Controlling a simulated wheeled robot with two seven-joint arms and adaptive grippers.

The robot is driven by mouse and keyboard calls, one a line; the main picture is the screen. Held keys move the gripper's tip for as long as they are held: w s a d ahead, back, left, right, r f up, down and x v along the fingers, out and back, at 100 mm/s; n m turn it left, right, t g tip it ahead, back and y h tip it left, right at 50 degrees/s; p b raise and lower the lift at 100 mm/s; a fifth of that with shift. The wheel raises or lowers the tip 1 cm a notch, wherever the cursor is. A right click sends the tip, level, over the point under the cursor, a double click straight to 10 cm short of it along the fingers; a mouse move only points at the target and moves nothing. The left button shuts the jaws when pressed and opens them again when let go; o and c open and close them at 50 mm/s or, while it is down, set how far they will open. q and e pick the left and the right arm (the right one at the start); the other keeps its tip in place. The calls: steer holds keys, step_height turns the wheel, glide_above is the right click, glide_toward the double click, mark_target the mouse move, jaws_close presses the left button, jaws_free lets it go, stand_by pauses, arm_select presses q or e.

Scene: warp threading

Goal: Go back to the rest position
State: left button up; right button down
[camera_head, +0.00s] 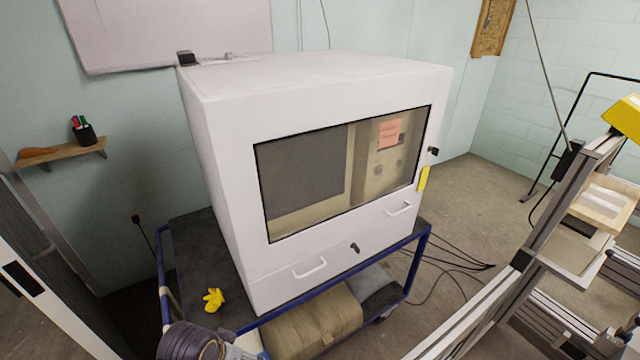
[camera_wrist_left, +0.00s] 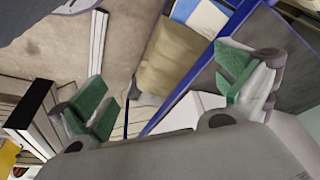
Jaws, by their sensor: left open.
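My left gripper (camera_wrist_left: 166,85) shows in the left wrist view. Its two green-padded fingers stand wide apart with nothing held between them. Behind the gap lie a tan sack (camera_wrist_left: 178,55), a blue cart rail (camera_wrist_left: 215,60) and bare floor. I cannot make out the left gripper in the head view. My right gripper is not seen in either view.
A white windowed cabinet (camera_head: 225,120) stands on a blue-framed cart (camera_head: 190,250). The sack (camera_head: 315,325) is below. A metal frame (camera_head: 540,230) stands at right.

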arm_select(q)
steer(key=s+a+f+n+g+y, duration=0.1)
steer(key=s+a+f, duration=0.15)
steer(key=f, duration=1.45)
steer(key=s+a+f, duration=0.1)
steer(key=s+f, duration=0.2)
steer(key=f, duration=1.3)
steer(key=s+a+f, duration=0.2)
steer(key=s+f, duration=0.7)
steer(key=s, duration=0.1)
steer(key=s+a+f+g, duration=0.1)
steer(key=s+a+f, duration=0.2)
steer(key=s+f, duration=0.7)
steer(key=shift+s, duration=0.65)
steer(key=shift+a, duration=0.1)
